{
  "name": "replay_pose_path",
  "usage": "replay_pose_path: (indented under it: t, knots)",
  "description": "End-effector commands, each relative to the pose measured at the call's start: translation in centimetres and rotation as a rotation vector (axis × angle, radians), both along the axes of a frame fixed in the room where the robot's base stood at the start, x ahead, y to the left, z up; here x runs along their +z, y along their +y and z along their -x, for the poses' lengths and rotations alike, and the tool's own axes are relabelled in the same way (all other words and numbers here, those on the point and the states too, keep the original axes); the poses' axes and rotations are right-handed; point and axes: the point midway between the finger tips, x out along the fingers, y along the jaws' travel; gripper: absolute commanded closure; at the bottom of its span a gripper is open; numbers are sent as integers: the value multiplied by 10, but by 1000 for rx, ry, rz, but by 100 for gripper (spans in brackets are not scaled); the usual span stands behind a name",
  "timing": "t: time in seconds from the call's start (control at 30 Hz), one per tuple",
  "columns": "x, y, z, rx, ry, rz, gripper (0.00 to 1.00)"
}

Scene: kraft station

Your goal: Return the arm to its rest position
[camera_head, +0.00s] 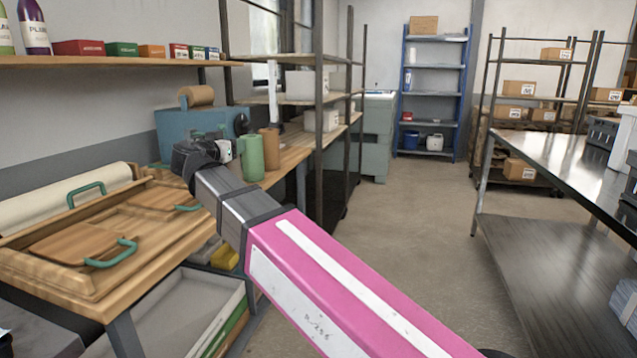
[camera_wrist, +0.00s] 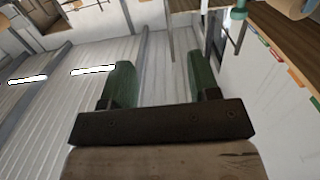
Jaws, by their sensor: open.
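My arm, pink with a white stripe, reaches from the lower right of the head view up and left. Its dark end, with my gripper (camera_head: 192,160), is above the back of the wooden workbench on the left. In the wrist view my gripper (camera_wrist: 160,78) shows two green fingers standing well apart. It is open, with nothing between the fingers. The wrist view is tilted, with a pale ribbed ceiling-like surface and bright light strips behind the fingers. The fingers are hard to make out in the head view.
Wooden trays with green handles (camera_head: 95,285) lie on the left bench. A green cylinder (camera_head: 251,158) and a blue machine (camera_head: 190,125) stand near my arm's end. A wall shelf (camera_head: 120,61) with bottles and small boxes is above. The floor (camera_head: 420,220) in the middle is clear.

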Motion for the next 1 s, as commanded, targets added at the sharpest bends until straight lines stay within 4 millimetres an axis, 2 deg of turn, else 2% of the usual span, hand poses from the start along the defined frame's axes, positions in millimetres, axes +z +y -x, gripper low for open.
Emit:
replay_pose_path:
  t: [0.27,0.47,0.57,0.73,0.87,1.0]
  knots:
    - [-43,-32,-20,-31,108,40,44]
    - [-90,-67,-38,-58,234,78,44]
    - [-124,-94,-48,-75,323,101,44]
    - [-199,-157,-62,-98,532,134,44]
    - [-255,-205,-63,-101,699,144,44]
    - [-313,-256,-55,-91,872,134,44]
